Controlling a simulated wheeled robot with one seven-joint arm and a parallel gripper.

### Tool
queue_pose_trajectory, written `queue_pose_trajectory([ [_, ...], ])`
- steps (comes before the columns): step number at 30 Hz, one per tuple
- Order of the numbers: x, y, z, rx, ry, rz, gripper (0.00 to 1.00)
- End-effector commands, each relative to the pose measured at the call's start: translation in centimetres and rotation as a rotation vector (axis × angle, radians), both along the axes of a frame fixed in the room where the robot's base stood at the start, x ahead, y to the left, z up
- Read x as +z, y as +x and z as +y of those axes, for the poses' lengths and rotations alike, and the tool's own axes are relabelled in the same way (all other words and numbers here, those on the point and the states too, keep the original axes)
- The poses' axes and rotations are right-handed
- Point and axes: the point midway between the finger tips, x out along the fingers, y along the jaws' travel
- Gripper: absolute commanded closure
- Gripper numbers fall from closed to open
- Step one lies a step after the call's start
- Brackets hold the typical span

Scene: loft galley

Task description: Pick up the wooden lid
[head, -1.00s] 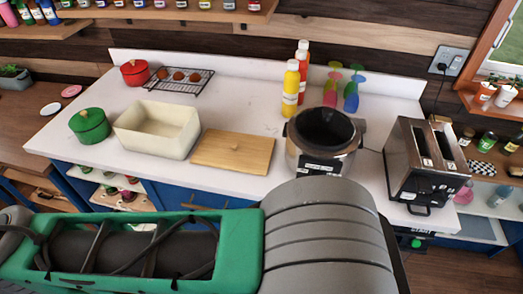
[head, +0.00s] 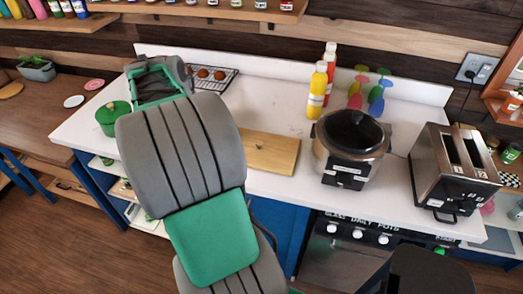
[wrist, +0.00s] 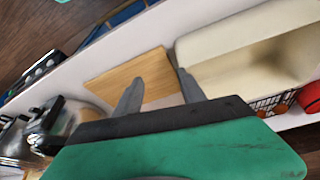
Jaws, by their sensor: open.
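The wooden lid (head: 270,153) is a flat tan board lying on the white counter (head: 290,198); my arm covers its left part in the head view. In the wrist view the lid (wrist: 112,78) shows beyond my left finger. My gripper (wrist: 160,78) is open and empty, with its two fingers apart. In that picture the fingers overlap the lid's right end and the gap beside the cream bin (wrist: 235,48). I cannot tell the height above the counter. The fingers are hidden in the head view.
The cream bin is close beside the lid. A cooker (head: 350,150) and a toaster (head: 458,170) stand to the right. Bottles (head: 318,90) stand behind. A green pot (head: 113,120) is at the left, and a rack (head: 212,78) at the back.

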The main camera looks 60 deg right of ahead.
Motion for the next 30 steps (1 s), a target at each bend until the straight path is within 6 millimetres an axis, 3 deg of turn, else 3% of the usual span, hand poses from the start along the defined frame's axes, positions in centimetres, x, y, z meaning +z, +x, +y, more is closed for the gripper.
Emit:
queue_pose_trajectory([
  [1, -1.4, -2.7, -4.0, -0.187, -0.008, 0.006, 0.53],
  [3, -2.4, -5.8, -7.6, -0.385, -0.025, 0.007, 0.53],
  [6, -3.4, -8.4, -10.1, -0.534, -0.042, 0.006, 0.53],
  [14, -6.3, -9.6, -11.3, -0.558, -0.046, 0.006, 0.53],
  [21, -10.0, -10.3, -12.2, -0.555, -0.047, 0.004, 0.53],
  [28, -10.5, -10.3, -12.4, -0.552, -0.048, 0.001, 0.53],
  [30, -10.5, -10.3, -12.4, -0.552, -0.048, 0.001, 0.57],
])
